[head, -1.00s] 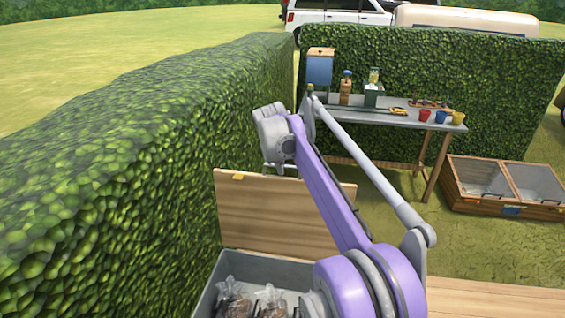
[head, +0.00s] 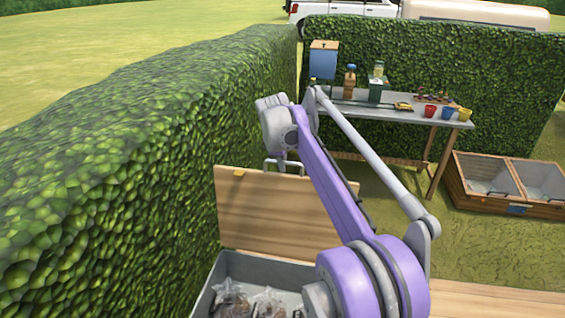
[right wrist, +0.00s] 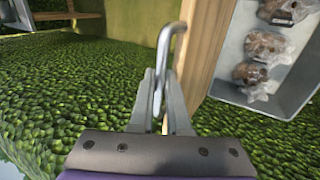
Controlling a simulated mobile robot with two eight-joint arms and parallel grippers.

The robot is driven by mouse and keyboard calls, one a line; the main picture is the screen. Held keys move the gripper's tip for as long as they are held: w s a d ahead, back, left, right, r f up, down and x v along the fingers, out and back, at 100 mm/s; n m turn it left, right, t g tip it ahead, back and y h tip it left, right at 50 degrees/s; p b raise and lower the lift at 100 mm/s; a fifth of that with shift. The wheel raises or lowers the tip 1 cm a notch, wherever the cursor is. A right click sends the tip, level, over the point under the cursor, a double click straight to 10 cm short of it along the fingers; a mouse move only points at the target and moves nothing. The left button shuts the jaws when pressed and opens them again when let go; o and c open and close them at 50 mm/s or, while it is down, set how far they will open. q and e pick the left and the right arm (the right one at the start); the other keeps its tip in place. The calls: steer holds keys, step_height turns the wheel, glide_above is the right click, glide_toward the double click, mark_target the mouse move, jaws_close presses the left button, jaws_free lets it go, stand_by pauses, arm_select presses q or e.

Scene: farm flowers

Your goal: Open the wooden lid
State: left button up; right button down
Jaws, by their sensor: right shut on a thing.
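The wooden lid (head: 252,213) stands raised, roughly upright, at the back of a grey box (head: 240,266). Its broad wooden face shows in the head view, and its edge shows in the right wrist view (right wrist: 205,60). My right gripper (head: 284,163) is at the lid's top edge, partly hidden behind its own arm in the head view. In the right wrist view my right gripper (right wrist: 163,95) is shut on the metal handle (right wrist: 171,45) beside the lid. My left gripper is not in view.
Several clear bags with brown contents (head: 233,301) lie in the box. A tall hedge (head: 110,190) runs close along the left. Behind stands a table (head: 385,112) with pots and bottles. A wooden cold frame (head: 510,205) sits on the grass at right.

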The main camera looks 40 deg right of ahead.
steer(key=c, duration=0.9)
jaws_free()
steer(key=shift+f, duration=0.25)
steer(key=shift+r, duration=0.1)
steer(key=v, duration=1.1)
steer(key=s+a+f+m+t+y, duration=0.1)
steer(key=s+a+f+m, duration=0.1)
steer(key=s+a+f, duration=0.4)
steer(key=s+a+f+m+t+y, duration=0.1)
steer(key=s+a+f+m, duration=0.1)
steer(key=s+a+f, duration=0.5)
steer(key=s+a+f+m+y, duration=0.1)
steer(key=s+a+f+m, duration=0.1)
steer(key=s+a+f, duration=0.2)
steer(key=s+a+f+m+t, duration=0.1)
steer(key=s+a+f, duration=0.3)
steer(key=f, duration=0.5)
steer(key=shift+s+a+f+m+y+p, duration=0.35)
steer(key=shift+a+m, duration=0.35)
steer(key=shift+a, duration=0.3)
